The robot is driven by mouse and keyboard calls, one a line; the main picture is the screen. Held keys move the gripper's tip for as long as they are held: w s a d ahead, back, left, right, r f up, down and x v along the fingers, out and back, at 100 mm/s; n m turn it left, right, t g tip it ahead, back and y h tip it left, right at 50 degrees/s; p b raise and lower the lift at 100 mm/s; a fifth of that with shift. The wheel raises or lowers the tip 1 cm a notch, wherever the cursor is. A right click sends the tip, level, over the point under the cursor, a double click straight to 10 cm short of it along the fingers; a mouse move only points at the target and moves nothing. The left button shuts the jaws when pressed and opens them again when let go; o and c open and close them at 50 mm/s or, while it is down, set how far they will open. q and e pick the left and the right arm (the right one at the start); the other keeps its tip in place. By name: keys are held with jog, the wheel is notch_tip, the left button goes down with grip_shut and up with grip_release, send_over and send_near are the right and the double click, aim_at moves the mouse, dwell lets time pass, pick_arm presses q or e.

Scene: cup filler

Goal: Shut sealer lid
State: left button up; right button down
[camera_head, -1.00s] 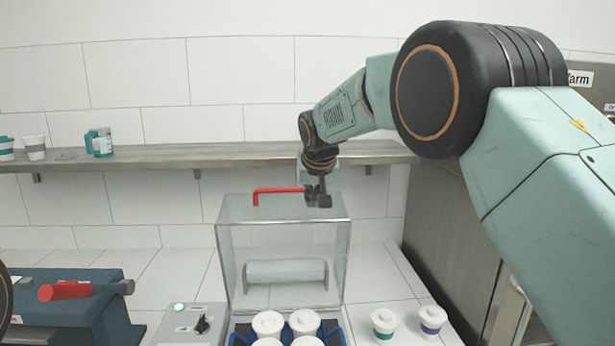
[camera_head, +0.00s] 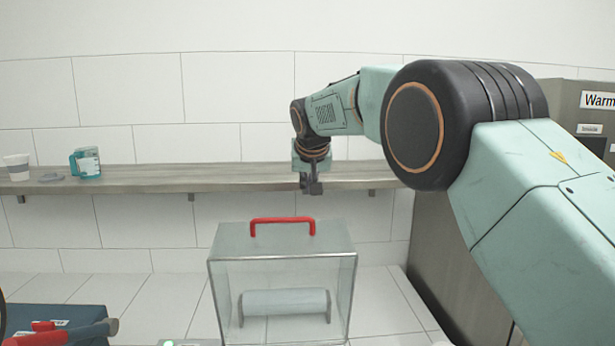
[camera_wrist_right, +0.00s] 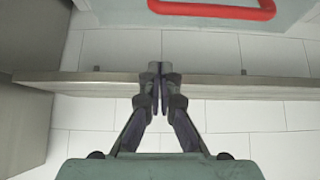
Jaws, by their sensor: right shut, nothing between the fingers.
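The sealer lid (camera_head: 225,240) is a clear box-shaped cover with a red handle (camera_head: 282,221) along its top edge. It stands raised, and a pale roller (camera_head: 285,303) shows through it. My right gripper (camera_head: 312,188) is above the handle's right end in the head view, apart from it, in front of the shelf. In the right wrist view its fingers (camera_wrist_right: 160,75) are pressed together and empty, and the red handle (camera_wrist_right: 212,9) lies beyond them at the top edge. My left gripper is not in view. The sealer's base is below the frame.
A wall shelf (camera_head: 130,178) runs behind the lid, holding a white cup (camera_head: 16,167) and a teal-and-white container (camera_head: 86,162). A blue machine with a red lever (camera_head: 85,332) is at lower left. A steel cabinet (camera_head: 425,260) stands at right.

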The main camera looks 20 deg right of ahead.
aim_at(309, 234)
jog(key=shift+w+d+f+p, duration=0.3)
jog(key=shift+w+f, duration=0.05)
jog(key=shift+f, duration=0.2)
jog(key=shift+w+d+f+p, duration=0.3)
jog(key=shift+w+f, duration=0.05)
jog(key=shift+f, duration=0.2)
jog(key=shift+w+a+f+p, duration=0.25)
jog(key=shift+w+f+p, duration=0.05)
jog(key=shift+w+f, duration=0.1)
jog(key=shift+w+a+f, duration=0.1)
jog(key=shift+w+f, duration=0.2)
jog(key=shift+w, duration=0.05)
jog(key=shift+w+f, duration=0.15)
jog(key=shift+f, duration=0.2)
jog(key=shift+s+d+f, duration=0.1)
jog(key=shift+s+d, duration=0.2)
jog(key=shift+s, duration=0.45)
jog(key=shift+s+a, duration=0.35)
jog(key=shift+s, duration=0.25)
jog(key=shift+s+a+f, duration=0.2)
jog(key=shift+f, duration=0.1)
jog(key=shift+s+d+f, duration=0.1)
jog(key=shift+f, duration=0.1)
jog(key=shift+s+d, duration=0.15)
jog(key=shift+s, duration=0.1)
jog(key=shift+s+r, duration=0.1)
jog(key=shift+r, duration=0.05)
jog(key=shift+a, duration=0.25)
